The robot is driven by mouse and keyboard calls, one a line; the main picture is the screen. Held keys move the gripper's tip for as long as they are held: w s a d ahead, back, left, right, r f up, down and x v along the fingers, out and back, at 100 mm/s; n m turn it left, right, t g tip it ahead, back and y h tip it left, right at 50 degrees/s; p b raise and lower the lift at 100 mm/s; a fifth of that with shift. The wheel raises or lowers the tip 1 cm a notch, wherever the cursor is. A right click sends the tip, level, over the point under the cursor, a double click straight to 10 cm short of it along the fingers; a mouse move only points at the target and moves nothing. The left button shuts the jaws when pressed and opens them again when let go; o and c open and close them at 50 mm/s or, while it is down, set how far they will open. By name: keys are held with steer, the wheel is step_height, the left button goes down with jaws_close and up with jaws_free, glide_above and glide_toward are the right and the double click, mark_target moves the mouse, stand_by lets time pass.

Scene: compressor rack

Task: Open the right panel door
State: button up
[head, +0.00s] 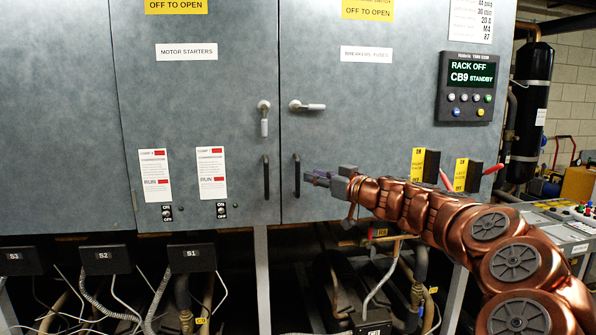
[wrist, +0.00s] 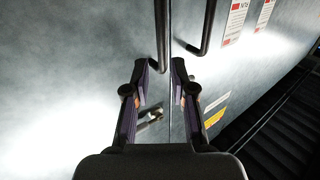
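The right panel door (head: 375,120) is a grey-blue metal door that looks closed, flush with the left door. Its black vertical pull handle (head: 297,175) stands near its left edge, and above it a silver lever handle (head: 307,105) lies horizontal. My gripper (head: 312,178) is just right of the pull handle. In the wrist view, turned upside down, my gripper (wrist: 160,68) is open, and one end of the pull handle (wrist: 161,35) shows in the gap between the fingertips. Whether they touch is unclear. The lever handle (wrist: 150,117) shows between the fingers.
The left door (head: 195,100) has its own pull handle (head: 266,177) close by and a vertical lever (head: 264,118). Black boxes with red handles (head: 475,175) and a CB9 display panel (head: 468,87) are at right. Pipes and cables run below the doors.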

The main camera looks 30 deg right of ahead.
mark_target(299, 172)
steer(key=shift+w+a+p, duration=0.25)
steer(key=shift+w+p, duration=0.15)
steer(key=shift+w, duration=0.7)
steer(key=shift+w+a+p, duration=0.25)
steer(key=shift+w+p, duration=0.15)
steer(key=shift+w, duration=0.7)
steer(key=shift+w+a+p, duration=0.25)
steer(key=shift+w+p, duration=0.15)
steer(key=shift+w, duration=0.7)
steer(key=shift+c, duration=0.2)
jaws_close()
